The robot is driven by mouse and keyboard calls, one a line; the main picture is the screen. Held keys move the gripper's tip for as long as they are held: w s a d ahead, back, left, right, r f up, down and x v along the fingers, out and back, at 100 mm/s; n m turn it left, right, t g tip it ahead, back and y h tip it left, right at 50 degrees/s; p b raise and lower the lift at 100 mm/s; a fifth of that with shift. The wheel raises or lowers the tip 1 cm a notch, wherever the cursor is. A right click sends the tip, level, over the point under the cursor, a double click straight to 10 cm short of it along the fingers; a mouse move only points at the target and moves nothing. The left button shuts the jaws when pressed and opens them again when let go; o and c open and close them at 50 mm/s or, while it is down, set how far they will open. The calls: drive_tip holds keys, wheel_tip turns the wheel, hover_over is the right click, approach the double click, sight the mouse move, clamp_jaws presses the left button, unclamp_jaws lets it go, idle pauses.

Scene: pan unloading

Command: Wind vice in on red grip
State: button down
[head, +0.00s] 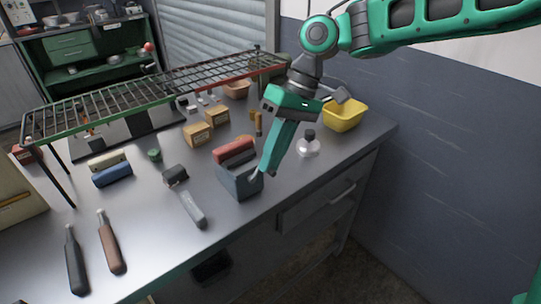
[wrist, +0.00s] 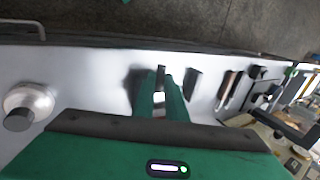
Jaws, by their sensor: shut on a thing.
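The dark blue-grey vice (head: 238,183) stands near the front edge of the bench. The red grip (head: 233,151) lies across the top of the vice, at its jaws; I cannot tell how tightly the jaws sit on it. My gripper (head: 264,172) reaches down at the right side of the vice. Its green fingers are shut on a small part there, which looks like the vice handle and is mostly hidden by the fingers. In the wrist view the fingers (wrist: 160,98) close around a small pale and dark piece, and the red grip does not show.
A grey-handled tool (head: 187,200) lies just left of the vice, with brown (head: 110,242) and black (head: 75,260) handles farther left. A wire rack (head: 150,88) spans the back.

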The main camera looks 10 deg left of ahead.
drive_tip(key=f+g+y, duration=0.1)
drive_tip(key=w+d+g+y, duration=0.1)
drive_tip(key=w+f+g+y, duration=0.1)
drive_tip(key=g, duration=0.1)
drive_tip(key=shift+d+f+y, duration=0.3)
drive_tip(key=shift+w+d+f+g+y, duration=0.15)
drive_tip(key=shift+f+g+y, duration=0.45)
drive_tip(key=shift+g+y, duration=0.2)
drive_tip(key=shift+w+f+g+y, duration=0.1)
drive_tip(key=shift+f+g+y, duration=0.7)
drive_tip(key=shift+g, duration=0.2)
drive_tip(key=c, duration=1.8)
unclamp_jaws()
drive_tip(key=shift+d, duration=0.1)
